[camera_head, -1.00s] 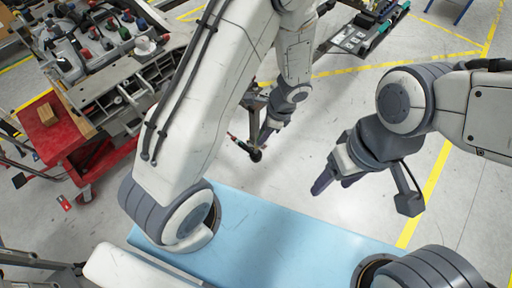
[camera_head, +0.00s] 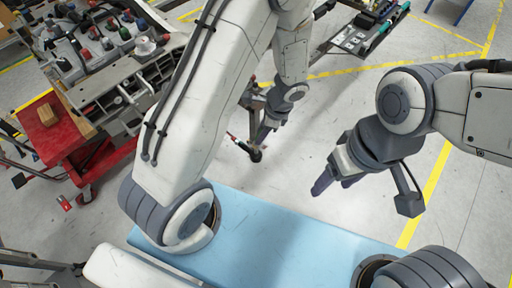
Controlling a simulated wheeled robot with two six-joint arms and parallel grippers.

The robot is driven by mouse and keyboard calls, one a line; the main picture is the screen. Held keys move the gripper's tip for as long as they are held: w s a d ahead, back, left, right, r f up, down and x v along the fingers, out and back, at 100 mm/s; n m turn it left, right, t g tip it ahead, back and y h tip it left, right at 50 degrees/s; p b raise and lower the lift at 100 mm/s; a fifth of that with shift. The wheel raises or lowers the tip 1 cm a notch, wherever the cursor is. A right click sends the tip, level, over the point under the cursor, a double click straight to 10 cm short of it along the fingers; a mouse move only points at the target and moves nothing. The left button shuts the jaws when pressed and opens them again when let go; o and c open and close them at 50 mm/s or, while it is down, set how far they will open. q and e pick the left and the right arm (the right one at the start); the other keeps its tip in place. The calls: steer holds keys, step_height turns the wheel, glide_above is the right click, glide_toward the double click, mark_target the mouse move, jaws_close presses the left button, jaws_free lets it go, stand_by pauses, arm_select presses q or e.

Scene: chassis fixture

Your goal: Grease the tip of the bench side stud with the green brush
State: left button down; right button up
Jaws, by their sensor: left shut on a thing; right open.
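My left gripper (camera_head: 264,136) hangs in mid-picture below its forearm. It is shut on a thin tool with a green stretch, which looks like the green brush (camera_head: 238,143). The brush slants down to the right to a dark round end (camera_head: 256,156), and appears to be over the floor. My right gripper (camera_head: 335,181) is to the right, empty and open, its dark fingers pointing down left. The bench side stud cannot be made out; my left arm covers part of the view beside the chassis fixture (camera_head: 128,96).
A red cart (camera_head: 98,160) with a wooden block (camera_head: 46,114) stands at the left by the fixture. A dark tray of tools (camera_head: 362,36) is at the top right. My blue-topped base is in front. Floor between the grippers is clear.

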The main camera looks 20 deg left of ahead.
arm_select(q)
steer(key=shift+d, duration=0.15)
steer(key=shift+s+d, duration=0.3)
steer(key=shift+d, duration=0.35)
steer(key=shift+w+a, duration=0.3)
steer(key=shift+a, duration=0.5)
steer(key=shift+d, duration=0.1)
steer(key=shift+s+d, duration=0.3)
steer(key=shift+d, duration=0.4)
steer(key=shift+a, duration=0.15)
